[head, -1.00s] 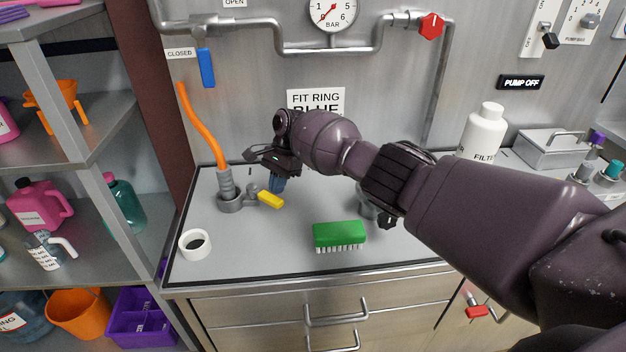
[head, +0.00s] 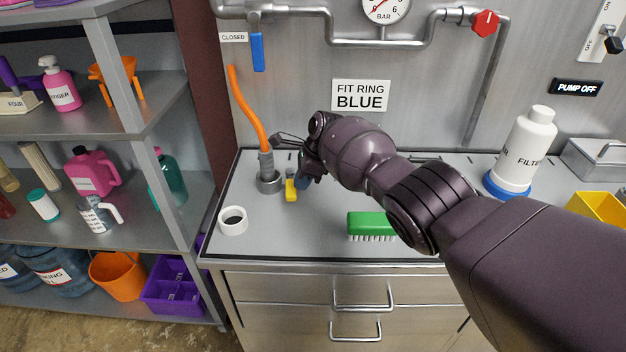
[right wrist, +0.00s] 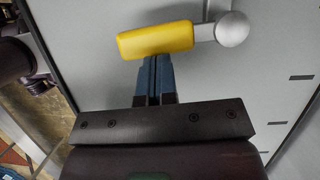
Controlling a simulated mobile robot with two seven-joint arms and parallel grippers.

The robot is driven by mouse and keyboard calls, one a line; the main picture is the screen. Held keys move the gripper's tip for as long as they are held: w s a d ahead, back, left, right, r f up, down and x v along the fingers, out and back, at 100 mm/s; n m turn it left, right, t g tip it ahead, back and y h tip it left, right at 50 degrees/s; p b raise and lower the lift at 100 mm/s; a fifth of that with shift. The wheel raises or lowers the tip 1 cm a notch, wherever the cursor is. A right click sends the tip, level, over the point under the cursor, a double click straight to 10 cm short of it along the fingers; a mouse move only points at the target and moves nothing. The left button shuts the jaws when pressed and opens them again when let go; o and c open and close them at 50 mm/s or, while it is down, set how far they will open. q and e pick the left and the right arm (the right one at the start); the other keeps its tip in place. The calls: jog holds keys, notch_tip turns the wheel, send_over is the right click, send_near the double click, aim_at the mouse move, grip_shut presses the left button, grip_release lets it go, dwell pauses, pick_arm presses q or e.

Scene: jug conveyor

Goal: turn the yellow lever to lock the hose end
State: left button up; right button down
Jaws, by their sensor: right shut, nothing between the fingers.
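The orange hose (head: 246,108) stands with its grey end (head: 266,163) upright in a grey round socket (head: 269,184) on the counter. The yellow lever (head: 291,189) is beside the socket, on its right, and points toward the counter's front. My right gripper (head: 303,182) is just right of the lever, low over the counter. In the right wrist view its blue fingers (right wrist: 156,60) are together and empty, with their tips at the side of the yellow lever (right wrist: 155,40); they look to be touching it. A grey ball-shaped pivot (right wrist: 232,29) shows at the lever's end. My left gripper is out of view.
A green brush (head: 370,225) and a white ring (head: 233,221) lie on the counter nearer the front. A white filter bottle (head: 527,150) with a blue base ring stands at the right. Shelves (head: 185,215) with bottles stand left.

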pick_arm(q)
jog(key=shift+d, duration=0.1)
pick_arm(e)
jog(key=shift+s+a+f, duration=0.1)
jog(key=shift+s+a, duration=0.05)
jog(key=shift+a, duration=0.05)
dwell(0.6)
